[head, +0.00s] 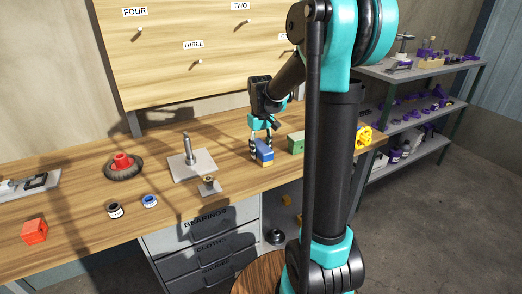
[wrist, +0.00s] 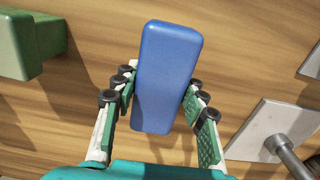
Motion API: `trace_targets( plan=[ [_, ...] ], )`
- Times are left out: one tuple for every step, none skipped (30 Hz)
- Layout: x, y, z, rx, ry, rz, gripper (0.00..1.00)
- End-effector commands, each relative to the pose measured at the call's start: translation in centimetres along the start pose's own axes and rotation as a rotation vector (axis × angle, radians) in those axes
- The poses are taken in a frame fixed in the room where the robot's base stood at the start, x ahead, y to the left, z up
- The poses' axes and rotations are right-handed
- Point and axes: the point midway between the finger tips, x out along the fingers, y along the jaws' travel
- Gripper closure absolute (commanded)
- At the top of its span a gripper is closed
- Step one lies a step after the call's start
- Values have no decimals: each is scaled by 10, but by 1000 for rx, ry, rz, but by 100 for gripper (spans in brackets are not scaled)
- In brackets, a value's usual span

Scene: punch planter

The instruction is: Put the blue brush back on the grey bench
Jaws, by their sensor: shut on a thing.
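The blue brush (head: 264,151) is a blue block with a pale yellowish underside. It is at the middle of a wooden-topped bench (head: 75,205) with grey drawers (head: 225,235) below. My gripper (head: 261,142) reaches down from above and is shut on the brush. In the wrist view, the fingers of my gripper (wrist: 160,95) stand on both sides of the blue brush (wrist: 167,60). The brush is low over the bench top; I cannot tell whether its underside touches the wood.
A green block (head: 296,143) stands right of the brush. A grey plate with an upright post (head: 190,165) stands to its left. A yellow part (head: 364,137) is at the right end. A grey shelf unit (head: 405,72) with purple items stands beyond. Bare wood lies front left.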

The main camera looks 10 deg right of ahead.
Motion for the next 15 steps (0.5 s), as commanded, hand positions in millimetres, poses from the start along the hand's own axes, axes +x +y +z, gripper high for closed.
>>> trace_targets(
  plan=[
    [1,0,0,0,0,0,85],
    [2,0,0,0,0,0,85],
    [2,0,0,0,0,0,56],
    [2,0,0,0,0,0,52],
    [2,0,0,0,0,0,48],
    [2,0,0,0,0,0,43],
    [2,0,0,0,0,0,39],
    [2,0,0,0,0,0,37],
    [2,0,0,0,0,0,37],
    [2,0,0,0,0,0,37],
    [2,0,0,0,0,0,37],
    [2,0,0,0,0,0,37],
    [2,0,0,0,0,0,37],
    [2,0,0,0,0,0,37],
    [2,0,0,0,0,0,37]
  ],
)
